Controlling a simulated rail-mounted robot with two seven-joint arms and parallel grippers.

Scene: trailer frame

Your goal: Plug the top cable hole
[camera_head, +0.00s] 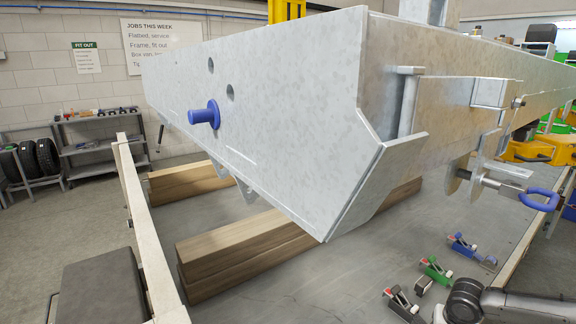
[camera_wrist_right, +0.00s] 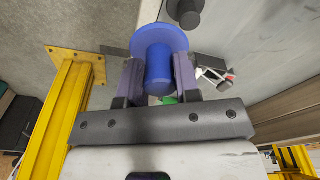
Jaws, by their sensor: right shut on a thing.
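The pale grey trailer frame (camera_head: 290,120) fills the middle of the head view. Its left face shows two open round holes, an upper one (camera_head: 211,65) and a lower one (camera_head: 230,93). Below them a blue plug (camera_head: 203,116) sticks out of the face with its flange against it. In the right wrist view my right gripper (camera_wrist_right: 158,72) is shut on another blue plug (camera_wrist_right: 159,68). Its handle is between the two fingers and its round flange lies beyond the fingertips. My right gripper does not show in the head view. My left gripper is in neither view.
Timber beams (camera_head: 245,250) lie under the frame. A yellow post (camera_wrist_right: 60,115) stands left of my gripper in the wrist view. A dark cylinder (camera_wrist_right: 185,12) shows beyond the flange.

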